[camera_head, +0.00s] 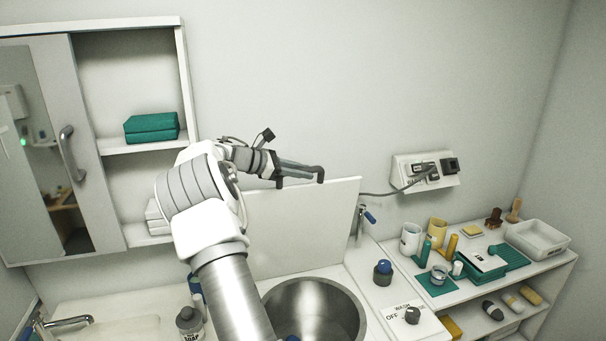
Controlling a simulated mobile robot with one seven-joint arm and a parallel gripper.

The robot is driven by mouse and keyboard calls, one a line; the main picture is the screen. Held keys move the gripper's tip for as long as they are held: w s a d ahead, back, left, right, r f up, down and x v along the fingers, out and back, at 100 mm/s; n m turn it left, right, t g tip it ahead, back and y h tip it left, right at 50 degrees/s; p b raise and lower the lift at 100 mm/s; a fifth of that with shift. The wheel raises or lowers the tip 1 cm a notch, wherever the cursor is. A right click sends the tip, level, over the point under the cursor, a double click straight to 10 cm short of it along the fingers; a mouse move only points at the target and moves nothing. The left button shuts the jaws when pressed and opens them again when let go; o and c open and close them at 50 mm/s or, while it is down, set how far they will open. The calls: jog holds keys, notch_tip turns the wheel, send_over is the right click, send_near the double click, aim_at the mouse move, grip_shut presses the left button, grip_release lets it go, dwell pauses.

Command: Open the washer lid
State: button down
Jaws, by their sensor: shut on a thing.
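The washer lid (300,225) is a flat white panel. It stands raised and nearly upright behind the round steel washer tub (315,312), whose mouth is uncovered. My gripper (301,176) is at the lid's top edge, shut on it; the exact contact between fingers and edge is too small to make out. My arm hides the lid's left part and some of the tub's left side. The washer's control panel (405,323), with a dark knob, is right of the tub.
A wall cabinet (186,85) with a mirrored door is at left. A soap bottle (188,322) and basin tap (68,322) stand below. A blue-handled tap (368,216) is beside the lid. A shelf unit (556,262) with cups and a tray is at right.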

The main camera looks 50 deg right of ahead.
jog(key=shift+w, duration=0.1)
jog(key=c, duration=0.7)
grip_release()
jog(key=shift+c, duration=0.2)
jog(key=shift+a, duration=0.1)
jog(key=b+v, duration=0.2)
jog(key=v, duration=1.5)
jog(key=shift+w+r, duration=0.1)
jog(key=shift+r, duration=0.05)
